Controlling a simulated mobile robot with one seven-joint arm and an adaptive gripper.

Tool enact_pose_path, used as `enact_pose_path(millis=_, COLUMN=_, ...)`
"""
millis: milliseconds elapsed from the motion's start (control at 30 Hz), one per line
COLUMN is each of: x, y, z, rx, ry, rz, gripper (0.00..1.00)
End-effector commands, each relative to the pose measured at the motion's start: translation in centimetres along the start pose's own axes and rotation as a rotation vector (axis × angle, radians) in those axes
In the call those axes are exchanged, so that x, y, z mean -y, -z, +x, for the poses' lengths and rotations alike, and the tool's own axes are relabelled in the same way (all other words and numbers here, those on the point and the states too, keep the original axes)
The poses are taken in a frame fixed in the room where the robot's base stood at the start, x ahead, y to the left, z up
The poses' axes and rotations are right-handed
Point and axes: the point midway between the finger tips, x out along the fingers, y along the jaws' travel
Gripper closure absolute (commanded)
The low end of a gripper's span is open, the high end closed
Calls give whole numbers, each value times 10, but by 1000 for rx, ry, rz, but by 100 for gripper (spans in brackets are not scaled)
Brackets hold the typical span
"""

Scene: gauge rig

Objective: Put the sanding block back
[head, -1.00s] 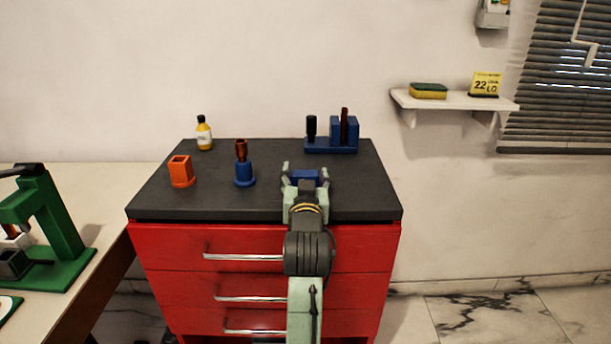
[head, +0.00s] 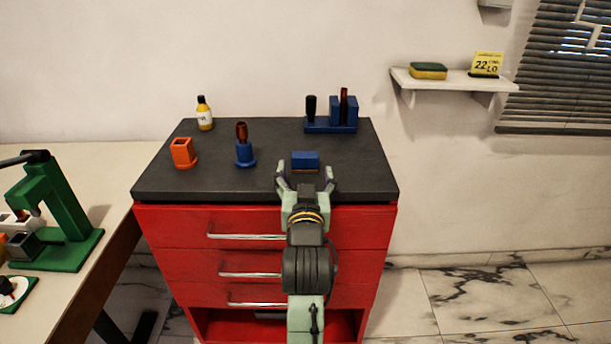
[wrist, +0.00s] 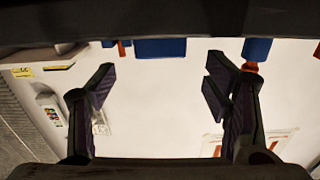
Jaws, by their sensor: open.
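The sanding block, seen as a blue block with a thin tan underside (head: 305,159), sits on the dark top of the red cabinet (head: 215,185), near its front right. The blue block with its tan edge also shows at the top middle of the wrist view (wrist: 160,48). My gripper (head: 305,173) is open at the cabinet's front edge, with its fingers spread on the near side of the block. In the wrist view my gripper (wrist: 160,76) has nothing between its fingertips, and the block is beyond them.
On the cabinet top are an orange square holder (head: 183,154), a blue holder with a brown piece (head: 244,158), a yellow bottle (head: 204,115) and a blue rack (head: 318,126). A wall shelf (head: 450,81) holds a sponge (head: 428,71). A green press (head: 60,215) stands left.

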Motion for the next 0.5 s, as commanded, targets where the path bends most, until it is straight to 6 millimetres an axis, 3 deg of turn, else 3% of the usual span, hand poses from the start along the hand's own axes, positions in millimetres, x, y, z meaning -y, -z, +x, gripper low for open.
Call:
enact_pose_path(millis=33, x=0, y=7, z=-4, rx=7, ry=0, rz=-1, gripper=30)
enact_pose_path(millis=500, x=0, y=5, z=-40, rx=5, ry=0, rz=-1, gripper=30)
